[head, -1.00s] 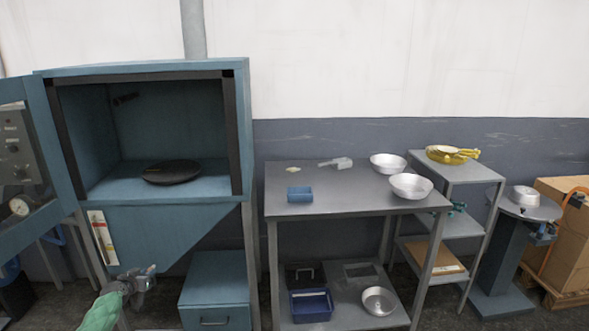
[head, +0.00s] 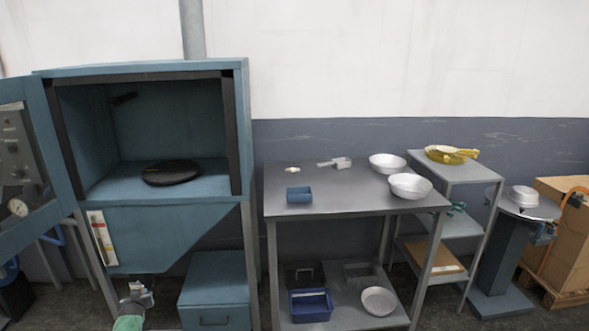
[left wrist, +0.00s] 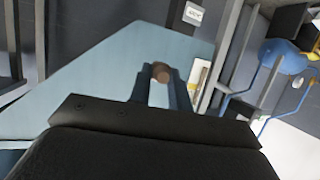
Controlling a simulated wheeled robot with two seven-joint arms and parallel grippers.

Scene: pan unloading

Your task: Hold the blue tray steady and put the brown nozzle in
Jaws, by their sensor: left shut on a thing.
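My left gripper (head: 141,289) is low in front of the blue cabinet in the head view. In the left wrist view its fingers are shut on the brown nozzle (left wrist: 161,72), a small round brown piece between the fingertips. The nozzle cannot be made out clearly in the head view. The small blue tray (head: 299,195) sits on the near left part of the grey table top, well to the right of my left gripper and apart from it. My right gripper is not in view.
The grey table (head: 340,202) also bears a metal scoop (head: 336,162), a small pale item (head: 293,170) and two metal bowls (head: 409,186). A dark blue bin (head: 311,306) stands on its lower shelf. A blue box (head: 214,290) and the open cabinet (head: 150,236) stand left of the table.

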